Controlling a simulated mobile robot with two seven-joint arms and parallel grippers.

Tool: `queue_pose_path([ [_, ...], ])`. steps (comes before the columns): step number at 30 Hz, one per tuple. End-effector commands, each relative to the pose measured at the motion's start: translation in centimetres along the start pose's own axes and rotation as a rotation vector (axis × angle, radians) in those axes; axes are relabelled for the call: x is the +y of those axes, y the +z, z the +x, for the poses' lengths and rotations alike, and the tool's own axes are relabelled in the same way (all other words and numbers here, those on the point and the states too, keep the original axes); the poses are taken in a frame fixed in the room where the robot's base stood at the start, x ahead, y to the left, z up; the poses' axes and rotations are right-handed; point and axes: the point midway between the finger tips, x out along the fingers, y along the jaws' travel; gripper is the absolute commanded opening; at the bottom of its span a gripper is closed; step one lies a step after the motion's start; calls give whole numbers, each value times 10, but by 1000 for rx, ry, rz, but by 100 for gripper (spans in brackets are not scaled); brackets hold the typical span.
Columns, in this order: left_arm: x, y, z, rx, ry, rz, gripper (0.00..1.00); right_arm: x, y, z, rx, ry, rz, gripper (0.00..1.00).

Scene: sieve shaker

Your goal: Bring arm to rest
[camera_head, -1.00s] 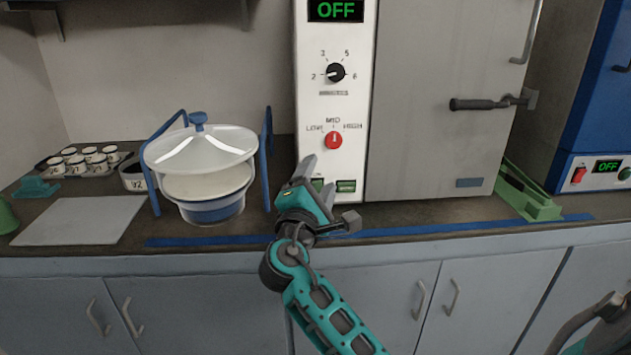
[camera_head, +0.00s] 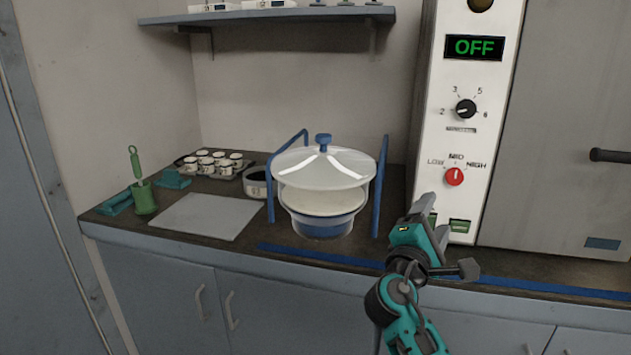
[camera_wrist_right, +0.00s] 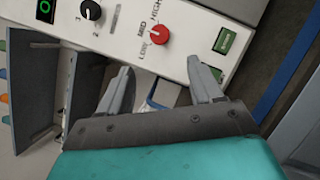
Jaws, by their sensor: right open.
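My right gripper (camera_head: 432,215) is in front of the lower left part of the white control panel (camera_head: 470,105), right of the lidded bowl. In the right wrist view its two grey fingers (camera_wrist_right: 160,92) are spread apart with nothing held between them. The panel's red knob (camera_wrist_right: 159,36) and green switch (camera_wrist_right: 233,41) show beyond the fingers. The teal arm comes up from the lower right in the head view. My left gripper is not in the head view.
A lidded bowl (camera_head: 322,185) stands between blue rails (camera_head: 380,188). Left of it are a grey mat (camera_head: 207,215), several small cups (camera_head: 213,162) and a green holder (camera_head: 144,198). A shelf (camera_head: 265,16) hangs above. A blue strip (camera_head: 320,257) runs along the counter front.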

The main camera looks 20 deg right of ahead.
Motion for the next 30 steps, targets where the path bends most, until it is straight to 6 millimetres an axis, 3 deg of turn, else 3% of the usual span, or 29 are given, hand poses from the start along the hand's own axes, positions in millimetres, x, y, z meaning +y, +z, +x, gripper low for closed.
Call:
queue_pose_path([
  [4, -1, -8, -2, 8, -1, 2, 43, -14, -12, -8, 75, -28, 44, 65],
  [7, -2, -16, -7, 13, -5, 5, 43, -44, -34, -28, 225, -100, 153, 65],
  [11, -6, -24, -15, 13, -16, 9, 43, -95, -65, -82, 471, -289, 400, 65],
  [14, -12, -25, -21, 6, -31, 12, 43, -130, -77, -135, 617, -486, 626, 65],
  [18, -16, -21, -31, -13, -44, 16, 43, -163, -74, -212, 721, -800, 959, 65],
  [21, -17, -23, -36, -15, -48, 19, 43, -175, -62, -256, 720, -1008, 1176, 65],
  [25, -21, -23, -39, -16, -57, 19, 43, -182, -48, -293, 675, -1199, 1381, 65],
  [30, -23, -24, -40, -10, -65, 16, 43, -184, -40, -310, 632, -1298, 1495, 65],
])
